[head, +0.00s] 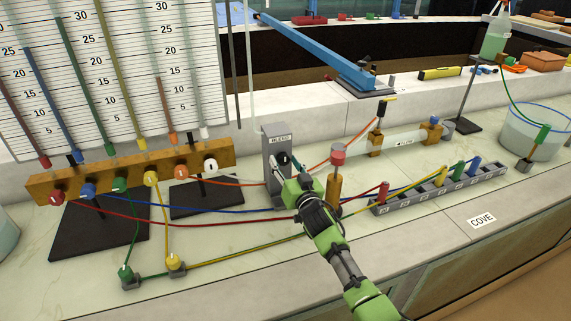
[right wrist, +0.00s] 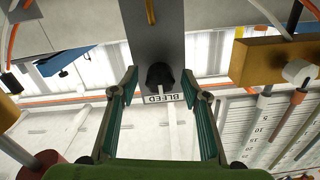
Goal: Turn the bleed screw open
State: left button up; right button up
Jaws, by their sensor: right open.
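The bleed screw is a black knob (head: 284,158) on the front of a grey upright block (head: 270,147) with a "BLEED" label (head: 280,139). In the right wrist view the knob (right wrist: 160,76) shows upside down, with the label (right wrist: 163,98) beside it. My right gripper (head: 282,172) is at the front of the block, right by the knob. In the wrist view my right gripper (right wrist: 160,82) is open, its fingertips on either side of the knob with a clear gap on both sides. How deep the knob sits between them is hard to tell. My left gripper is not in view.
A wooden manifold (head: 130,172) with coloured knobs stands left of the block. A red-capped brass post (head: 336,180) is close on the right of my gripper. Coloured tubes (head: 225,224) run low across the bench. A grey rack (head: 440,190) lies further right.

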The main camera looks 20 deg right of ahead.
jog(key=c, duration=1.1)
jog(key=shift+o, duration=0.2)
jog(key=shift+n, duration=0.3)
jog(key=n+b, duration=0.1)
jog(key=n, duration=0.4)
jog(key=shift+n, duration=0.3)
jog(key=n+b, duration=0.1)
jog(key=n, duration=0.4)
jog(key=shift+d, duration=0.1)
jog(key=n, duration=0.6)
jog(key=shift+n, duration=0.3)
jog(key=n, duration=0.6)
